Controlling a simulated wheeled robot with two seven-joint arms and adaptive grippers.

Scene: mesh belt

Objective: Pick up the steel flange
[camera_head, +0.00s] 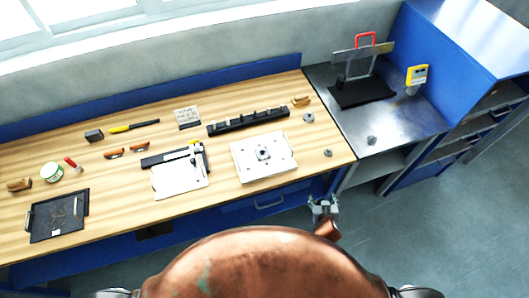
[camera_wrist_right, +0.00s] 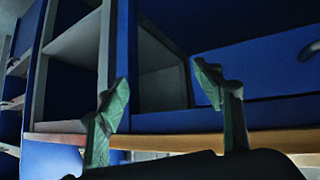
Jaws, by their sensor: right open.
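Several small grey metal pieces could be the steel flange, and they are too small to tell apart surely. One round piece (camera_head: 308,117) lies near the wooden bench's right end, a smaller one (camera_head: 328,152) lies nearer its front right corner, and another (camera_head: 371,140) lies on the steel-topped table. My right gripper (camera_head: 323,208) is open and empty, in front of and below the bench edge, apart from all of these. Its two green-grey fingers (camera_wrist_right: 165,95) stand apart in the right wrist view, with no flange visible there. My left gripper is not in view.
The wooden bench (camera_head: 225,188) carries a white plate fixture (camera_head: 263,157), a black rail block (camera_head: 248,122) and tools. On the steel-topped table (camera_head: 410,118) stands a red-handled rack (camera_head: 362,70). Blue cabinets and shelves (camera_wrist_right: 160,85) fill the wrist view.

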